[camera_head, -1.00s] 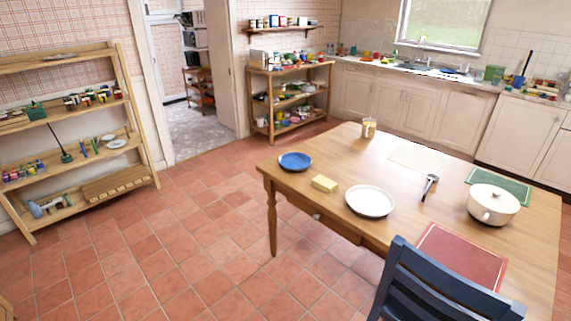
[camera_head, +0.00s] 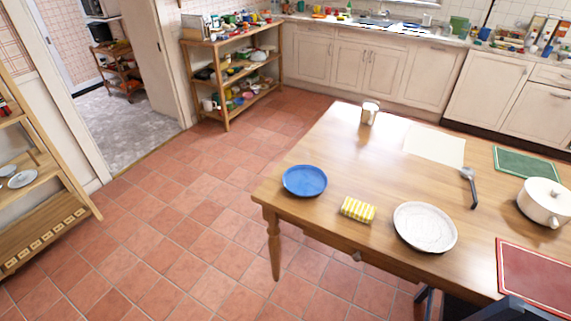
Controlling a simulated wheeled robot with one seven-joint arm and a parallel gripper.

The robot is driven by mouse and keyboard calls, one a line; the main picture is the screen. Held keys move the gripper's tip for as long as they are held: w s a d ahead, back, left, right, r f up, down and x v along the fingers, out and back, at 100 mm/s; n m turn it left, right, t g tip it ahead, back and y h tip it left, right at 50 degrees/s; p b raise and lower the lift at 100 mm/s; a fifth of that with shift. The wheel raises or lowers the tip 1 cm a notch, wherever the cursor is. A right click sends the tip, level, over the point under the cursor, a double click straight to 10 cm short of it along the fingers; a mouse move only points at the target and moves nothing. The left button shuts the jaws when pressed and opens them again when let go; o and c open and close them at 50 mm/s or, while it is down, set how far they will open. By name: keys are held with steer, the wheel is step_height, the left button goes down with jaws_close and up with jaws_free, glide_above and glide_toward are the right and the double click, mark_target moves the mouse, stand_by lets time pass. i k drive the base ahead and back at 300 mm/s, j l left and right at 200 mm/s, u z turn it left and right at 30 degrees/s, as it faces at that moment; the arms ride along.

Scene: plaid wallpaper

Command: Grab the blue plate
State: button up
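The blue plate (camera_head: 305,181) lies flat near the left corner of the wooden table (camera_head: 330,140) in the head view. It is round, and nothing covers it. A yellow and white checked sponge or folded cloth (camera_head: 358,209) lies to its right, apart from it. My gripper is not in view.
A white plate (camera_head: 425,227), a dark-handled utensil (camera_head: 470,187), a white pot (camera_head: 545,202), a jar (camera_head: 369,113) and mats (camera_head: 434,146) are on the table. A dark chair (camera_head: 520,312) stands at its front right. Tiled floor (camera_head: 170,245) is open left of the table.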

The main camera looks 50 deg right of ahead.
mark_target(302, 181)
steer(key=i+u, duration=0.2)
steer(key=i, duration=0.75)
steer(key=i+u, duration=0.25)
steer(key=i, duration=0.65)
steer(key=i+u, duration=0.5)
steer(key=i, duration=0.15)
steer(key=i+l+u, duration=0.3)
steer(key=i+u, duration=0.2)
steer(key=i+j+z, duration=0.1)
steer(key=i+z, duration=0.3)
steer(key=i+j+z, duration=0.2)
steer(key=z, duration=3.5)
